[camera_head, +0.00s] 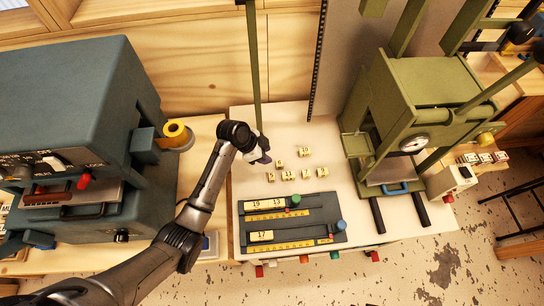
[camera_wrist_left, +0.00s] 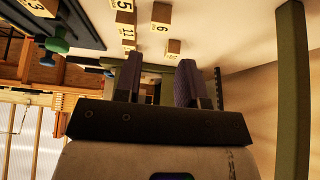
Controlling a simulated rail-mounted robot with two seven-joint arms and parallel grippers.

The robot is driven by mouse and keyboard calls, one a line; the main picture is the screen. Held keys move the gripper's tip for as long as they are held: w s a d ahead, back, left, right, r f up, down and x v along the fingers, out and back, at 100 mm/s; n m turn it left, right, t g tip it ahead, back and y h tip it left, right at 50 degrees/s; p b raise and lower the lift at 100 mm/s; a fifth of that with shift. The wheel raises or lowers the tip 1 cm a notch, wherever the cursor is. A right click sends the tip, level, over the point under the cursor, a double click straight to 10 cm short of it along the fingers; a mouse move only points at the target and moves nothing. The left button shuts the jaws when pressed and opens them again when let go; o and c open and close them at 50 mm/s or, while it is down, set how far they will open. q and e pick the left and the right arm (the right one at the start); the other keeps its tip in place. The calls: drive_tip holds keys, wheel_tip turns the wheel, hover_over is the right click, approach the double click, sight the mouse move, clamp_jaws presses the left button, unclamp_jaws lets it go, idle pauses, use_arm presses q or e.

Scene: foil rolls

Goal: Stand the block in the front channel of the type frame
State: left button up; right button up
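The type frame (camera_head: 328,216) is dark, with two channels and yellow scales, on the white table. Its rear channel holds blocks (camera_head: 267,204) reading 19 and 13 beside a green knob. Its front channel holds a block (camera_head: 261,236) reading 17 at the left, with a blue knob at the right end. Several loose wooden number blocks (camera_head: 289,174) lie behind the frame. My left gripper (camera_head: 264,159) is just left of the rear loose block (camera_head: 280,163). In the left wrist view its fingers (camera_wrist_left: 159,75) are apart with nothing visibly held; blocks (camera_wrist_left: 162,15) lie beyond them. My right gripper is out of view.
A green press (camera_head: 430,90) with a gauge stands at the right. A large grey machine (camera_head: 70,110) stands at the left, with a yellow roll (camera_head: 176,134) beside it. A green upright post (camera_head: 254,65) rises behind my left gripper.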

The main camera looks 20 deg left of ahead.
use_arm(q)
drive_tip(key=shift+v, duration=1.5)
drive_tip(key=shift+s, duration=0.1)
